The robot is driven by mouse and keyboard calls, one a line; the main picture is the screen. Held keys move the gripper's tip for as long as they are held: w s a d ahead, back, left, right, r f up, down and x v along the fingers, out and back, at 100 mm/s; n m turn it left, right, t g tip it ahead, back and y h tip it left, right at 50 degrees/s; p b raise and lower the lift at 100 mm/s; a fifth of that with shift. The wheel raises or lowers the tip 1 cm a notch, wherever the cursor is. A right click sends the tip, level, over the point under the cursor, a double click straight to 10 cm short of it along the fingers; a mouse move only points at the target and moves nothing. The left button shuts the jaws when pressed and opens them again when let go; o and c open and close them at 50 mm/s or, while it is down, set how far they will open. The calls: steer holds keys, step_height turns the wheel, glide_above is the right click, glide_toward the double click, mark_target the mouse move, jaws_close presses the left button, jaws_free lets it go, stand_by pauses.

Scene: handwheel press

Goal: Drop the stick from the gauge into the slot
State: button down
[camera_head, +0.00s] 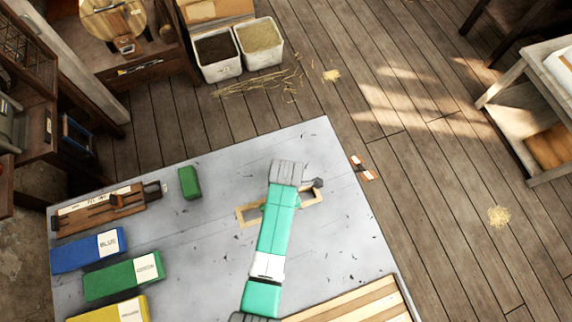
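A pale wooden frame (311,197) lies on the grey table under my arm, which hides its middle. A bit of green shows inside it beside my arm. A small dark knob-like part (318,183) sticks out at its right end; I cannot tell what it belongs to. A wooden device with a pale labelled strip (100,208) lies at the table's left; I cannot tell whether it is the gauge. I cannot make out a stick or a slot for certain. My arm reaches up from the bottom, and its grey end hides my gripper's fingers.
Blue (88,250), green (123,275) and yellow (110,309) labelled boxes line the table's left side. A green block (189,182) stands behind them. An orange-and-white striped piece (362,168) is at the right edge. A slatted wooden tray (355,305) is at front right.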

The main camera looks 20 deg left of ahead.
steer(key=shift+f, duration=0.15)
stand_by(0.5)
steer(key=shift+f, duration=0.25)
steer(key=shift+f, duration=0.3)
stand_by(0.4)
steer(key=shift+r, duration=0.1)
stand_by(0.4)
steer(key=c, duration=0.9)
jaws_free()
